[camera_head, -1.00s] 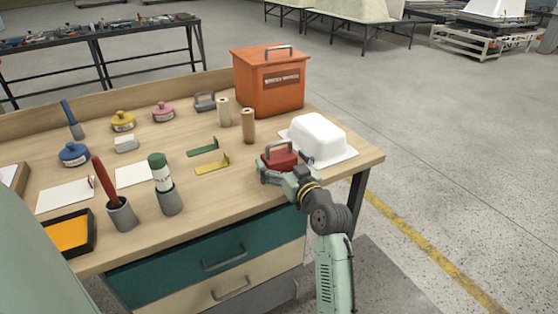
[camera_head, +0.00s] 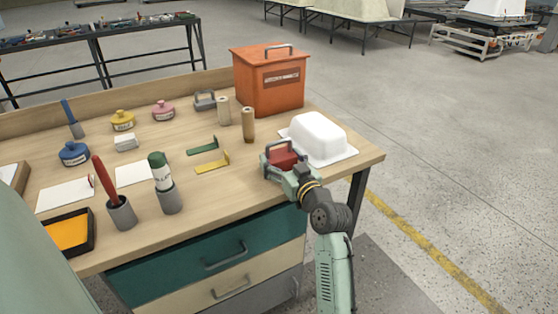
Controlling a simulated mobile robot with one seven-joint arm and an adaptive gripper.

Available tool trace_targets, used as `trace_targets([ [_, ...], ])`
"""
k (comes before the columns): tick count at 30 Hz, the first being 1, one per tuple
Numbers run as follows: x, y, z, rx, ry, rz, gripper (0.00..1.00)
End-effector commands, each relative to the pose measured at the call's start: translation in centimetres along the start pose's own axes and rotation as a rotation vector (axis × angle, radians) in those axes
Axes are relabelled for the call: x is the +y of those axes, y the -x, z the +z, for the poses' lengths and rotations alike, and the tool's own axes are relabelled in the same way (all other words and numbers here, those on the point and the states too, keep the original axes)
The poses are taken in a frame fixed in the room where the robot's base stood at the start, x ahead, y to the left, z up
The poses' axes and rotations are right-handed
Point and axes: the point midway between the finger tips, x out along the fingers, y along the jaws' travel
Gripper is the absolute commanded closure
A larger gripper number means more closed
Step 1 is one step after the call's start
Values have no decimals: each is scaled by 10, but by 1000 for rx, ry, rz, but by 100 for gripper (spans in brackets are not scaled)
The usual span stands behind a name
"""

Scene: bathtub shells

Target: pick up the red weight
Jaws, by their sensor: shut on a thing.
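The red weight (camera_head: 283,160) is a small red block with a dark handle, near the right front part of the workbench. My gripper (camera_head: 279,163) reaches in from the front right and is shut on the red weight. The gripper's fingers hide part of the weight's lower side, so I cannot tell whether it touches the bench top.
A white tub-shaped shell (camera_head: 318,137) stands close behind and right of the weight. The orange box (camera_head: 268,84) is at the back. Green (camera_head: 203,147) and yellow (camera_head: 212,164) brackets lie to the left. A grey weight (camera_head: 204,101) stands further back.

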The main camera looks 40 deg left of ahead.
Motion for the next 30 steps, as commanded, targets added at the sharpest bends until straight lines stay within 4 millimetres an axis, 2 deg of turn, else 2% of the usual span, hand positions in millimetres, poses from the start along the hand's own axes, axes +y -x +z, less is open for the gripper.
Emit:
trace_targets([
  [7,0,0,0,0,0,0,86],
  [8,0,1,-8,15,5,2,86],
  [17,0,1,-10,14,6,2,86],
  [29,0,1,-44,17,10,1,86],
  [30,-5,4,-42,16,5,-1,86],
])
